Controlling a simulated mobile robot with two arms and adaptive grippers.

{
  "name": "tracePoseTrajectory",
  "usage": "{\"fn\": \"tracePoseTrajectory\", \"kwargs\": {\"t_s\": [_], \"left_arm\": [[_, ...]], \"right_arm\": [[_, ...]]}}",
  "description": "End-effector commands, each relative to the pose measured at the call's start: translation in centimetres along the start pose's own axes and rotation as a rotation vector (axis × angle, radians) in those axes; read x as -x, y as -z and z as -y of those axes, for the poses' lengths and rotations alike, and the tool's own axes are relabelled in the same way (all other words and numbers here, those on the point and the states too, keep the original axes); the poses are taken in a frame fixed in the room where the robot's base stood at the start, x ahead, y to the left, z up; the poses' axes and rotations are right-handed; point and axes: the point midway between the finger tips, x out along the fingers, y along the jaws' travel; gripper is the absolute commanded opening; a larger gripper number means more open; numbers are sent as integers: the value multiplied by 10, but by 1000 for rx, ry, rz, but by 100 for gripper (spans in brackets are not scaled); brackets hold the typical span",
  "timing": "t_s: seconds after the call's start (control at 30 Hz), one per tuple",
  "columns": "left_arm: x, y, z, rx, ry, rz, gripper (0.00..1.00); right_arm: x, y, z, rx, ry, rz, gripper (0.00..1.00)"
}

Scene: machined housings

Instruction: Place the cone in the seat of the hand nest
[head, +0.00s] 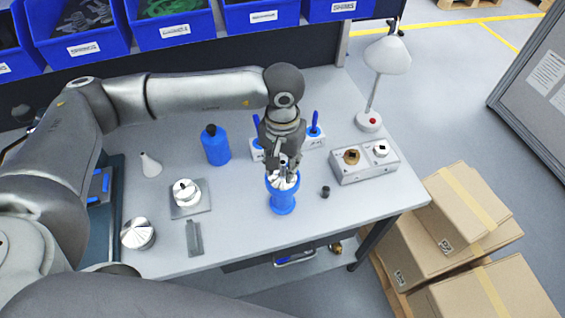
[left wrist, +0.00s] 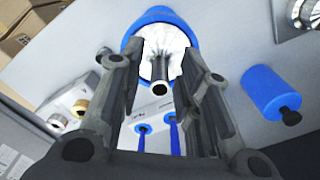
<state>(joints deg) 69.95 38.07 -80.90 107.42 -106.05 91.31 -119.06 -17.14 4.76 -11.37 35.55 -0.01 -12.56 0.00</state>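My left gripper (head: 284,168) points down over a blue flared holder (head: 283,201) near the table's front edge. In the left wrist view its fingers (left wrist: 163,88) stand apart on either side of a narrow silver tube end (left wrist: 160,68), with gaps showing. The tube rises from the shiny inside of the blue holder (left wrist: 135,35); I cannot tell whether it is a cone. My right gripper is out of view.
A blue bottle (head: 215,147), a ribbed silver disc (head: 138,233), a grey strip (head: 194,238) and a small black cap (head: 325,192) are on the table. A two-socket block (head: 363,163) and a lamp (head: 369,122) stand right. Cartons (head: 445,240) stand beyond the table edge.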

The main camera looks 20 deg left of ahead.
Motion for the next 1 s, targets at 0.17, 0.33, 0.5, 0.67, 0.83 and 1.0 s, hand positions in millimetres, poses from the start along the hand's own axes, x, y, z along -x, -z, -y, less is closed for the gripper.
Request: {"fn": "tracePoseTrajectory", "kwargs": {"t_s": [0.17,0.33,0.5,0.67,0.83,1.0], "left_arm": [[0,0,0,0,0,0,32],[6,0,0,0,0,1,32],[32,2,0,0,-1,-7,32],[69,1,0,-1,-1,-7,32],[101,1,-1,-1,-1,-5,32],[119,0,0,0,0,-1,32]], "right_arm": [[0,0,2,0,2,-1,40],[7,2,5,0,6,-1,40],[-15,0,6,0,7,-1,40],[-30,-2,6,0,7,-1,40],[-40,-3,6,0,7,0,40],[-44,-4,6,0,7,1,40]]}}
